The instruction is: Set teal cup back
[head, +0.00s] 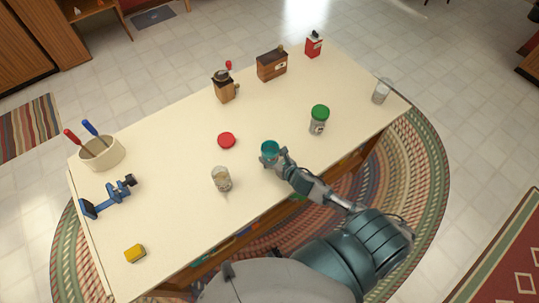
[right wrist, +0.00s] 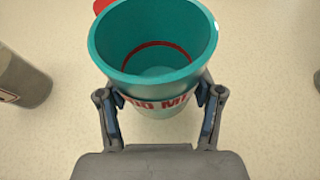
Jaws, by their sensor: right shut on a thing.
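The teal cup (head: 270,149) is near the middle of the front part of the cream table. It stands upright, open end up, and looks empty inside in the right wrist view (right wrist: 155,45). My right gripper (head: 283,155) is shut around the cup's near side, with its two fingers (right wrist: 160,100) on either side of the lettered band. I cannot tell whether the cup's base touches the tabletop. My left gripper is not in view.
A red lid (head: 226,140) lies behind-left of the cup. A glass jar (head: 221,179) stands to the left and a green-lidded jar (head: 319,120) to the right. A wooden grinder (head: 224,87) and wooden box (head: 272,64) stand farther back. Bare table (head: 180,150) lies left of the lid.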

